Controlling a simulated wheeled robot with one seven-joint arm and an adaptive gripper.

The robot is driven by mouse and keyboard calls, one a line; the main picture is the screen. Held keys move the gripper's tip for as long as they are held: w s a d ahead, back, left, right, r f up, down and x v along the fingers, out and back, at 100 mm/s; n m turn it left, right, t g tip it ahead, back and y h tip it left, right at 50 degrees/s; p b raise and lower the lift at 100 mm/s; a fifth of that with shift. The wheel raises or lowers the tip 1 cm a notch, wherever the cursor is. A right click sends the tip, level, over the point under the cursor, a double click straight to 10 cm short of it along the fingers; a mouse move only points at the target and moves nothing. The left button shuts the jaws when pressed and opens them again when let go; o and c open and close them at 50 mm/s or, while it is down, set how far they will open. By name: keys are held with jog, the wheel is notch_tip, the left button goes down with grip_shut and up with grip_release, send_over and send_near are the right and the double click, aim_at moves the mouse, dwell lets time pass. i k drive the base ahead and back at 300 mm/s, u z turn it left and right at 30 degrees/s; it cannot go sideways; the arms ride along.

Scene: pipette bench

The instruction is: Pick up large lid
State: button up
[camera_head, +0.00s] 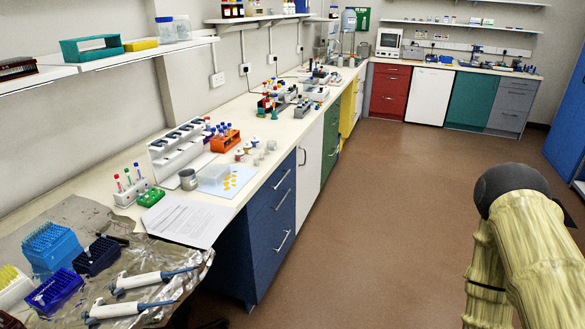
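I cannot tell for sure which thing is the large lid. Several small white and pale round pieces, perhaps jars or lids (256,141), stand on the bench beside the orange tube rack (225,141). A clear shallow tray or cover (213,175) lies nearer, beside a sheet with yellow discs (236,180). A grey metal cup (188,179) stands left of it. Part of my arm shows at the lower right, over the floor and well away from the bench. My gripper's fingers are not in view.
Pipettes (150,280) and blue tip boxes (51,247) lie on foil in front. Wall shelves (130,55) overhang the left. The brown floor (370,200) is clear.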

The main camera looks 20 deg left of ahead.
aim_at(214, 173)
jog(key=z, duration=0.6)
jog(key=i, duration=1.7)
jog(key=u, duration=2.7)
